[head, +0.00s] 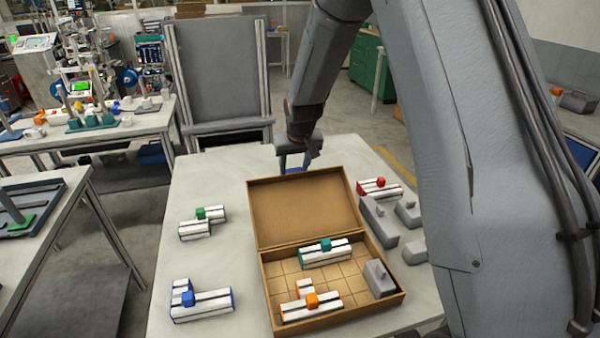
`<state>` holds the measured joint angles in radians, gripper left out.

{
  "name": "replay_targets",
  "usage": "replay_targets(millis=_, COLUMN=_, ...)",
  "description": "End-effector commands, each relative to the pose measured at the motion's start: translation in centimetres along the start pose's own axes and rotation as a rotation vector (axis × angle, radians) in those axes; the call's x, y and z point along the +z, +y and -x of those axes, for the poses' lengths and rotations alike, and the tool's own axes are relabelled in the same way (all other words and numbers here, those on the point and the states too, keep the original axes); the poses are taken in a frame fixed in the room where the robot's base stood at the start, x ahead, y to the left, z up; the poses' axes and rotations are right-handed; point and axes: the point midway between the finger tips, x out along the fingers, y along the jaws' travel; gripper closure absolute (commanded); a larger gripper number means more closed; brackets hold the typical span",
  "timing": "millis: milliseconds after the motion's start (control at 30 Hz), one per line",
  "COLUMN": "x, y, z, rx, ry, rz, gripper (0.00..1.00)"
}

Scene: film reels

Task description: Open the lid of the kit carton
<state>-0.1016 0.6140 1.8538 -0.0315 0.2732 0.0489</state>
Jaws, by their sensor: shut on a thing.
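The kit carton (357,316) is a brown cardboard box on the light table. Its lid (303,208) is hinged along the carton's far side and stands swung up and back, showing its inner face. The carton's inside is open to view. It holds a striped piece with a teal block (325,252), a striped piece with an orange block (311,306) and a grey block (379,279). My gripper (294,168) is at the lid's far top edge and shut on it. The fingertips are partly hidden behind the lid.
Striped pieces with a green block (202,223) and a blue block (202,301) lie left of the carton. A striped piece with a red block (379,188) and several grey blocks (377,222) lie to its right. The table's far left is clear.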

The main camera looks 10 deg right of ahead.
Motion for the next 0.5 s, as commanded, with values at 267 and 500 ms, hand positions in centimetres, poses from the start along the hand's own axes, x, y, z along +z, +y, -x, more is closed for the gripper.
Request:
replay_targets(millis=267, x=0.7, y=0.1, z=3.7, rx=0.001, ry=-0.013, rz=0.000, gripper=0.94)
replay_targets(millis=500, x=1.3, y=0.0, z=4.9, rx=0.000, ry=-0.020, rz=0.000, gripper=0.94)
